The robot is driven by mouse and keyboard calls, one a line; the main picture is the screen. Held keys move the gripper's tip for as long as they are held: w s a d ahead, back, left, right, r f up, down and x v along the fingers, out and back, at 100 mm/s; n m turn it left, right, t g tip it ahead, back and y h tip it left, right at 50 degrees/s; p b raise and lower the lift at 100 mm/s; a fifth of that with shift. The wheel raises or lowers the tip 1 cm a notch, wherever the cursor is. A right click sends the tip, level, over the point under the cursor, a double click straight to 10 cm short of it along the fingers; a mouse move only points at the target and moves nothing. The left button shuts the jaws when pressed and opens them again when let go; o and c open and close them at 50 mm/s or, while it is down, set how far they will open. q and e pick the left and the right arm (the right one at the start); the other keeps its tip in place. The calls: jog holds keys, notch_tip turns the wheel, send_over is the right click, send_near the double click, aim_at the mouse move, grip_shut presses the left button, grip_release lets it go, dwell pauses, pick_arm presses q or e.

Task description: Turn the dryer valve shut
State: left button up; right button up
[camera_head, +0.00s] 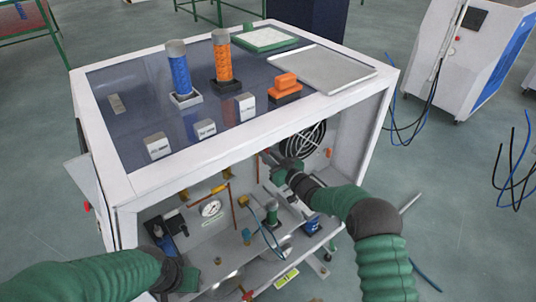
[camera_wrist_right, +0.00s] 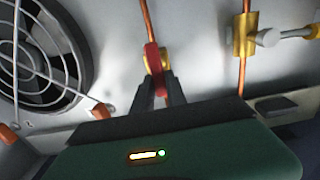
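A valve with a red handle (camera_wrist_right: 152,56) on a brass body sits on a copper pipe on the back panel, in the middle of the right wrist view. My right gripper (camera_wrist_right: 161,80) has its two dark fingers on either side of the handle's lower end, close against it. The handle lies roughly along the pipe. In the head view my right gripper (camera_head: 268,157) reaches into the open front of the machine, and its fingertips are small there. My left arm comes in at the lower left; its fingers cannot be made out. No label marks the dryer valve.
Another brass valve (camera_wrist_right: 244,36) with a pale handle is right of the red one. A fan grille (camera_wrist_right: 40,60) is at the left. The white cabinet (camera_head: 255,130) overhangs the bay. A pressure gauge (camera_head: 211,208) and tubing fill the bay's left and middle.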

grip_shut()
